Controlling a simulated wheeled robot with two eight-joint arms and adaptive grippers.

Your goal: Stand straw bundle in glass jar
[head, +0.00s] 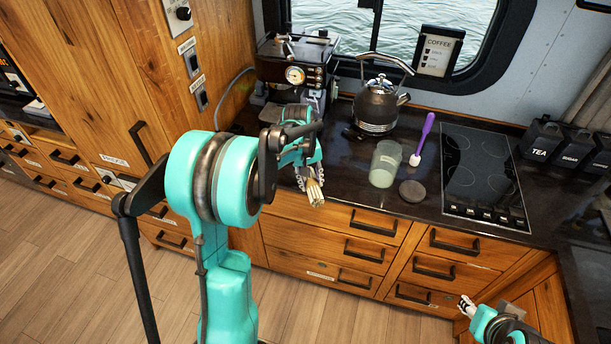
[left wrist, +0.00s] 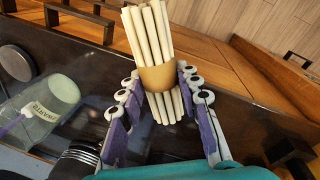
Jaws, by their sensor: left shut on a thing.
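The straw bundle (left wrist: 157,77), pale straws with a tan band, is between the fingers of my left gripper (left wrist: 160,105) in the left wrist view. The gripper is shut on it. In the head view the bundle (head: 314,192) shows at the counter's front edge, left of the jar, with my left gripper (head: 308,178) around it. The glass jar (head: 385,164), pale green and translucent, stands upright on the dark counter. It also shows in the left wrist view (left wrist: 52,98), with lettering on its side. My right gripper (head: 467,306) is low at the right, away from the counter top; its fingers are too small to judge.
A dark round lid (head: 412,191) lies right of the jar. A purple-handled brush (head: 424,138) is behind it. A kettle (head: 377,108) and coffee machine (head: 294,72) stand at the back. The cooktop (head: 486,175) is to the right, with black canisters (head: 575,146) beyond.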

